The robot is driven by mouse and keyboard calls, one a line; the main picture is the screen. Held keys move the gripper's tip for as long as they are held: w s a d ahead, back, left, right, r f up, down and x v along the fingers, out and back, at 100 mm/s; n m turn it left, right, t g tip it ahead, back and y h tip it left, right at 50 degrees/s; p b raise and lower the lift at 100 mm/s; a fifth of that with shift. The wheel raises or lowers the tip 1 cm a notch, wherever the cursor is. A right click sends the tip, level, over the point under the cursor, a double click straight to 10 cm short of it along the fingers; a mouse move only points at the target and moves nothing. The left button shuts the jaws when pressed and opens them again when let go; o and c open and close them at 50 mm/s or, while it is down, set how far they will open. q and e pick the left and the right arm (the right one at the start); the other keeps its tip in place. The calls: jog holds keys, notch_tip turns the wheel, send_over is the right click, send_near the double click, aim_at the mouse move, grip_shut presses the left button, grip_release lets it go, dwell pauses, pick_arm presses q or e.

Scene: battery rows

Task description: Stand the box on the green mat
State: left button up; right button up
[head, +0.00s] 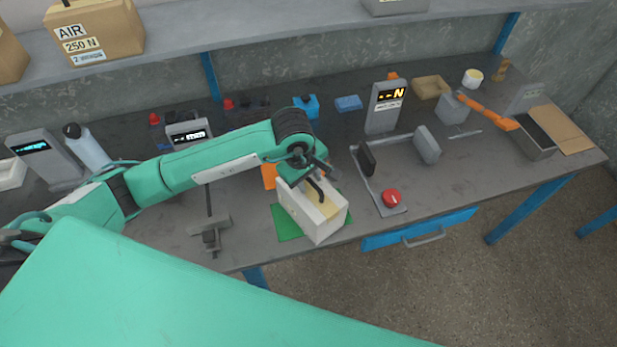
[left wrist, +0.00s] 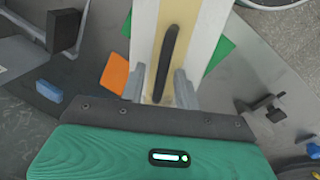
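The white box (head: 302,215) has a tan top strip and a dark handle. It is over the green mat (head: 287,228), which shows on either side of it; I cannot tell whether it touches the mat. My left gripper (head: 314,181) is at the top of the box. In the left wrist view the box (left wrist: 208,30) extends away from the gripper, with the handle (left wrist: 170,45) running in between the grey fingers (left wrist: 160,85). A gap shows between the fingers, and firm contact is not visible. The mat also shows there (left wrist: 218,52). My right gripper is out of view.
A grey clamp-like fixture (head: 209,234) lies left of the mat. An orange piece (head: 269,176) is behind the box. A frame with a red button (head: 391,198) stands to the right, near a display device (head: 385,106). The table's front edge is close to the mat.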

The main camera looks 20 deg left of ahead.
pick_arm(q)
jog(key=shift+r, duration=0.2)
notch_tip(320, 180, up, 12)
jog(key=s+a+b, duration=0.1)
jog(key=s+b, duration=0.1)
jog(key=shift+a+f, duration=0.2)
dwell(0.4)
